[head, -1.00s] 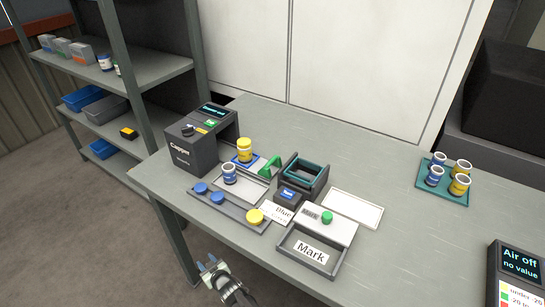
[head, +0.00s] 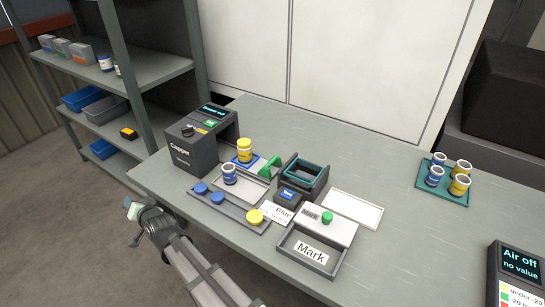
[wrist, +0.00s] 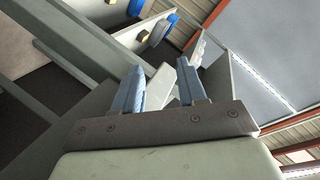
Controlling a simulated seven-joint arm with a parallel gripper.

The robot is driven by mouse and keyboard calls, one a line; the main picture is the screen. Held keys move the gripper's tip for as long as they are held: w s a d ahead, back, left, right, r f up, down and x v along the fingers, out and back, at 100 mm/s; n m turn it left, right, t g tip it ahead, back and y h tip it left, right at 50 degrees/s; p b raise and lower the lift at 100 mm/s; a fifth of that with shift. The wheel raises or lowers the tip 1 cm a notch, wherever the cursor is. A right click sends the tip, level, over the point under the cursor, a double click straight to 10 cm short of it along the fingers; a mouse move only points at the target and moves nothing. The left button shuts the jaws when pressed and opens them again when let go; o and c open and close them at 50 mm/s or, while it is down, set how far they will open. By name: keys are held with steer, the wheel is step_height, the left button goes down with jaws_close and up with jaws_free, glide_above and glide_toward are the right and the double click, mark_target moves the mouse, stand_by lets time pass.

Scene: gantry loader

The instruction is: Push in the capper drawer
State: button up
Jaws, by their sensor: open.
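The dark grey capper (head: 192,152) stands on the left part of the bench, with a lit screen on top. Its drawer (head: 258,168) is out to the right, with a blue holder and a green handle (head: 270,167) at its outer end. A yellow-capped jar (head: 245,149) stands upright in the drawer. My gripper (head: 132,208) is off the bench's front left edge, well apart from the capper and the drawer. In the wrist view my gripper (wrist: 162,88) has two blue-grey fingers set apart with nothing held between them.
A tray with blue and yellow caps (head: 233,212) and a blue jar (head: 229,173) lie in front of the drawer. A teal-lined bin (head: 306,170) and the Mark box (head: 309,252) stand to the right. Metal shelves (head: 150,72) rise at left.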

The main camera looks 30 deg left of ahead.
steer(key=s+a+r+m+g, duration=0.1)
steer(key=s+r+m+g, duration=0.15)
steer(key=r, duration=0.75)
steer(key=s+a+r+m+g, duration=0.1)
steer(key=s+r, duration=0.3)
steer(key=r, duration=0.7)
step_height(320, 180, up, 3)
steer(key=m+h, duration=0.3)
steer(key=h, duration=0.9)
glide_above(271, 160)
steer(key=d, duration=0.3)
steer(key=shift+t, duration=0.35)
steer(key=f, duration=0.4)
steer(key=a+f, duration=0.1)
steer(key=f, duration=0.3)
steer(key=a+f, duration=0.1)
steer(key=f, duration=0.4)
steer(key=shift+a, duration=0.2)
steer(key=shift+c, duration=0.3)
jaws_close()
